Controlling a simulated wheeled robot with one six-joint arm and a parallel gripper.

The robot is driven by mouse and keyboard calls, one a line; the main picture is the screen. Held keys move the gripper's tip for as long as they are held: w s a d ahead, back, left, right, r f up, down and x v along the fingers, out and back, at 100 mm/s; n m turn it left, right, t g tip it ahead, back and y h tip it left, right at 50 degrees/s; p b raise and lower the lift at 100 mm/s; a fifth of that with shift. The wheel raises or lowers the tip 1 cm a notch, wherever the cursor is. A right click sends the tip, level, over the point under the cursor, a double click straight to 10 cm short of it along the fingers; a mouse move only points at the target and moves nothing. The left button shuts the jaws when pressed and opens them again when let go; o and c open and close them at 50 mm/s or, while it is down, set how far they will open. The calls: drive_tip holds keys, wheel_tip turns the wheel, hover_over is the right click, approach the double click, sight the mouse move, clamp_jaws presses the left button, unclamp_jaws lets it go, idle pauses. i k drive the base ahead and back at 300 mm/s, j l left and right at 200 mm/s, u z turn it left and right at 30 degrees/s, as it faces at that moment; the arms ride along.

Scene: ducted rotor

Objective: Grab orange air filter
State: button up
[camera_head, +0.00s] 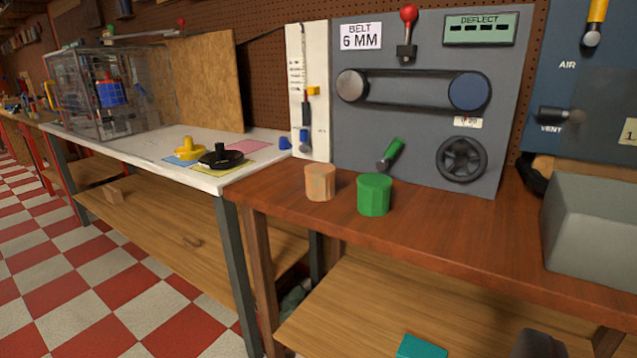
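A light orange ribbed cylinder (320,183), which looks like the orange air filter, stands upright on the reddish-brown wooden bench near its left end. A green ribbed cylinder (374,195) of similar shape stands close to its right, slightly nearer to me. The front and top of the orange cylinder are unobstructed. My gripper cannot be made out in this view, so its state does not show.
The grey belt panel (425,130) stands behind the cylinders. A grey bin (597,232) is at the right. A white table (140,160) with yellow and black parts adjoins at left. A teal object (421,347) and an unclear dark shape (538,344) show low down.

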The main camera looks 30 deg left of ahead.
sight(320, 177)
drive_tip(key=i+j+u, duration=0.3)
drive_tip(key=i+j, duration=0.15)
drive_tip(key=i+j+u, duration=0.3)
drive_tip(key=i, duration=0.15)
